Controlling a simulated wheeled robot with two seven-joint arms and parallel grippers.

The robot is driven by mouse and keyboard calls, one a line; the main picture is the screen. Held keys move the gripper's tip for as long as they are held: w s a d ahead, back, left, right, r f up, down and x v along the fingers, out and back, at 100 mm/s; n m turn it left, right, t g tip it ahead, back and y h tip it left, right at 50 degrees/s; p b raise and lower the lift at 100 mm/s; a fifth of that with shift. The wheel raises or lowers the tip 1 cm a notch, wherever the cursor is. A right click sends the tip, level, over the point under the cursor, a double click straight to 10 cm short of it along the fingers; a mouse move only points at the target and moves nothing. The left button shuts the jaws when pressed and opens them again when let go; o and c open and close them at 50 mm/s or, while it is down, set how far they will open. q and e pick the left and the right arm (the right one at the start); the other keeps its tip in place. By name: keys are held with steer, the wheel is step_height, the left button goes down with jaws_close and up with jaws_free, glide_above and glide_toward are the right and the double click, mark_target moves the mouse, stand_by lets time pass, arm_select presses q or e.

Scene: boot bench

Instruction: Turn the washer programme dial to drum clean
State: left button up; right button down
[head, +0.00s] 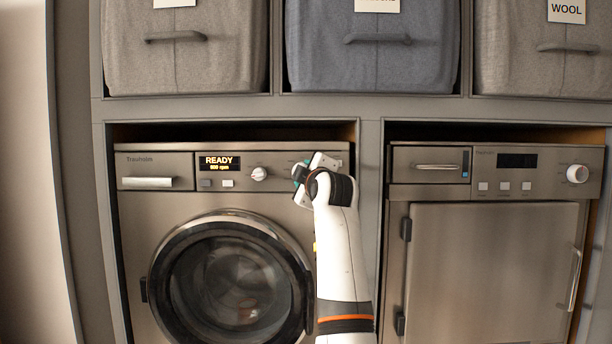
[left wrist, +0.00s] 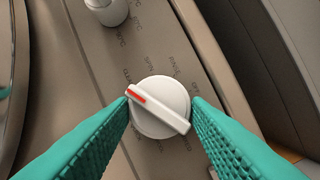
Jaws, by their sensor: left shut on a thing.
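The washer (head: 215,205) is on the left in the head view, its display (head: 219,163) lit with "READY". My left gripper (head: 304,172) is at the right of its control panel and hides the dial there. In the left wrist view the white programme dial (left wrist: 160,107) has a raised bar with a red mark at its upper-left end. My left gripper's teal fingers (left wrist: 161,108) are shut on the dial from both sides. Small labels ring the dial; one near the red mark seems to read "CLEAN". I cannot tell whether the mark lines up exactly. My right gripper is not in view.
A smaller white knob (head: 259,174) is left of my gripper; it also shows at the top of the left wrist view (left wrist: 107,10). A second appliance (head: 490,250) with its own knob (head: 577,173) stands on the right. Fabric bins (head: 372,60) fill the shelf above.

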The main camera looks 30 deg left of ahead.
arm_select(q)
steer(key=o, duration=1)
steer(key=b+v, duration=0.5)
steer(key=v, duration=0.7)
steer(key=shift+b, duration=0.3)
steer(key=shift+a+f, duration=0.1)
steer(key=shift+f, duration=0.05)
